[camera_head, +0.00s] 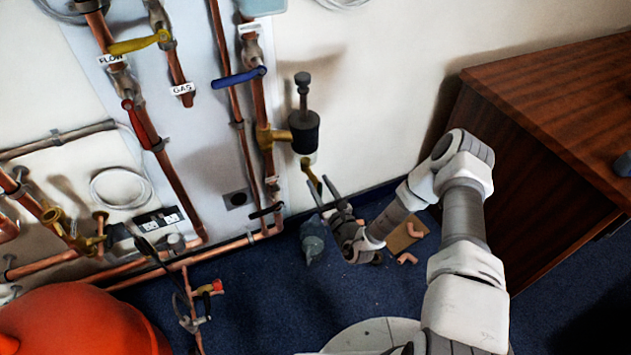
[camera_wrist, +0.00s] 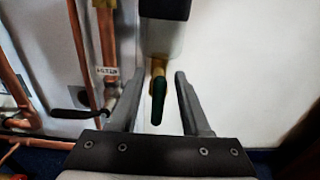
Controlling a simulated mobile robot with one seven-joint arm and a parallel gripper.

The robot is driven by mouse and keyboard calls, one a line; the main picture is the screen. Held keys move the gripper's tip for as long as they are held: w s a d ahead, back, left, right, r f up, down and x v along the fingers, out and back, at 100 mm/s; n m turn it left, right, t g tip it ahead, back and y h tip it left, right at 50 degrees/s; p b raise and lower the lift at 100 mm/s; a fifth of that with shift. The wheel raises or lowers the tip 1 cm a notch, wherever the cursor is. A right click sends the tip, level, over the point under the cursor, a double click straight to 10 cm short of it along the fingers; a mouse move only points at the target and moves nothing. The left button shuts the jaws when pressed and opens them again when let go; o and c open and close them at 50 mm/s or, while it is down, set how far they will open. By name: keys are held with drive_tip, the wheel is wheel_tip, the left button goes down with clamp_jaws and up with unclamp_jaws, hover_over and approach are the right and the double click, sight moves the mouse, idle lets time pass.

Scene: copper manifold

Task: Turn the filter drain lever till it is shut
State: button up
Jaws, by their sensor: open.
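The filter (camera_head: 303,131) is a black cylinder with a pale lower bowl, on a brass fitting at the wall pipe. Its dark body (camera_wrist: 165,8) tops the wrist view. Below it sits a small brass drain fitting with a dark green drain lever (camera_wrist: 158,100), which extends from the brass down the picture towards my gripper. In the head view the lever (camera_head: 312,176) is small and close to my fingertips. My gripper (camera_head: 320,186) is open below the filter. In the wrist view its fingers (camera_wrist: 159,75) stand either side of the lever, with gaps on both sides.
Copper pipes (camera_wrist: 84,50) run left of the gripper, with a black-handled valve (camera_head: 265,211) low down. A blue lever (camera_head: 238,78) and a yellow lever (camera_head: 138,44) are higher left. A grey object (camera_head: 312,240) is beneath my gripper. A wooden desk (camera_head: 545,130) stands right.

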sight(318, 183)
drive_tip(key=shift+b+x, duration=0.3)
drive_tip(key=shift+x, duration=1.25)
drive_tip(key=shift+c, duration=0.2)
clamp_jaws()
